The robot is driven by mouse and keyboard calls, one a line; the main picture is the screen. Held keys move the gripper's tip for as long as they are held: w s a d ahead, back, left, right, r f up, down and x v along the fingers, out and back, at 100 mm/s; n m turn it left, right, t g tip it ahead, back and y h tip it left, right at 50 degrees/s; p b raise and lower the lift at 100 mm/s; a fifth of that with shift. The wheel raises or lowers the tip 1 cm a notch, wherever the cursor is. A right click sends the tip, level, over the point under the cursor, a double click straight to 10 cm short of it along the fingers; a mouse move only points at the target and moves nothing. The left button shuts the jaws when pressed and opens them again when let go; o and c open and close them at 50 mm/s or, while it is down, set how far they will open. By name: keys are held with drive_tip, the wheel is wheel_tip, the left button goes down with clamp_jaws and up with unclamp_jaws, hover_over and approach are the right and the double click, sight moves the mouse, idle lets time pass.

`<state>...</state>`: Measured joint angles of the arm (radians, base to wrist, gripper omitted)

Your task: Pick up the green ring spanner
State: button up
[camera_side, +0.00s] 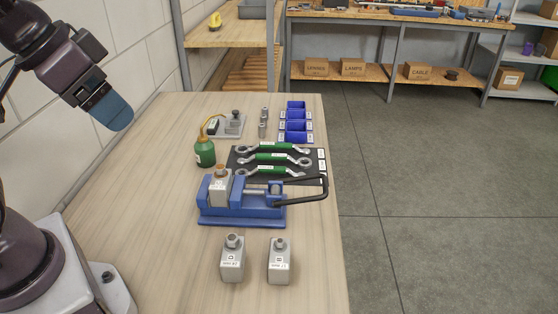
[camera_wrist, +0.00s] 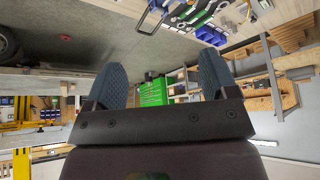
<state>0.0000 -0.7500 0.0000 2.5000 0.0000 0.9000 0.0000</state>
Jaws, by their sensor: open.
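Several green-handled ring spanners lie side by side on a dark mat (camera_side: 236,160) on the bench: a far one (camera_side: 272,147), a middle one (camera_side: 277,156) and a near one (camera_side: 268,169). My gripper (camera_side: 112,112) is raised at the upper left of the side view, well away from the spanners. In the wrist view my gripper (camera_wrist: 160,82) shows two blue textured fingers spread apart with nothing between them.
The vice holds a grey block (camera_side: 219,190) and has a black handle reaching right. A green oil bottle (camera_side: 205,152) stands left of the mat, with blue bins (camera_side: 295,125) behind. Two grey blocks (camera_side: 232,260) stand in front. The bench's left side is clear.

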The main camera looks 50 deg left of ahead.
drive_tip(key=c, duration=0.4)
